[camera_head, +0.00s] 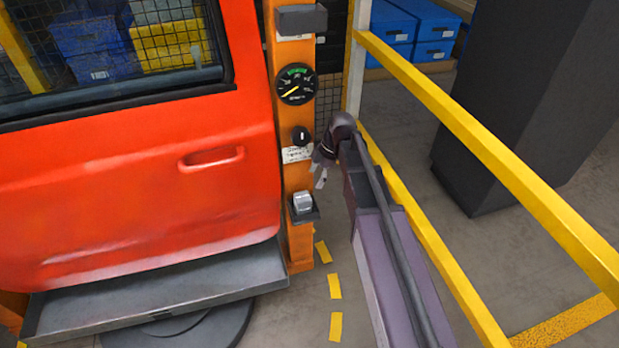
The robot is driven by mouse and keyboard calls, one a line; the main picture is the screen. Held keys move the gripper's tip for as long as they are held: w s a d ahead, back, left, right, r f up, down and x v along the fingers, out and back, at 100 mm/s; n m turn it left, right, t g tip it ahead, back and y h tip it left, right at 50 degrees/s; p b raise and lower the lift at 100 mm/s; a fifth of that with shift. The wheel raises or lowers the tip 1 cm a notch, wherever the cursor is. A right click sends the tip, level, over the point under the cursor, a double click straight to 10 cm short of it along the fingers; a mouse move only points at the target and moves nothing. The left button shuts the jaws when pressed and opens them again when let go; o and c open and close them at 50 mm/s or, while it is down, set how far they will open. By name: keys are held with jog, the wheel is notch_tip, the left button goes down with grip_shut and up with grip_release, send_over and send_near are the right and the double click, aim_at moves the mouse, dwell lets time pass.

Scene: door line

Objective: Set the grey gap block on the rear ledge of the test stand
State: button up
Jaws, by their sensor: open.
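A light grey block (303,202), which looks like the gap block, sits on a small dark ledge (312,216) low on an orange post, which seems to be the test stand (299,240). My gripper (319,183) hangs beside the post, just above and to the right of the block. Its jaws are open, apart from the block, and nothing shows between them. A dark box-like piece (301,20) juts out near the post's top. I cannot tell which part is the rear ledge.
An orange-red car door (130,160) stands left of the post, above a grey tray (160,290). The post carries a round gauge (296,84) and a black knob (301,136). A yellow rail (500,160) and dark column (520,100) stand right. Floor with yellow dashes (335,287) is open below.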

jog(key=shift+w+d+r+p, duration=0.15)
jog(key=shift+r+p, duration=0.15)
jog(key=shift+r, duration=0.2)
dwell(0.4)
jog(key=shift+d, duration=0.1)
jog(key=s+d+f+m+t+h, duration=0.1)
jog(key=s+d+m+h, duration=0.3)
jog(key=s+d+m, duration=0.9)
jog(key=s+m, duration=0.1)
jog(key=m, duration=0.7)
jog(key=shift+s+d+f, duration=0.2)
jog(key=shift+d, duration=0.15)
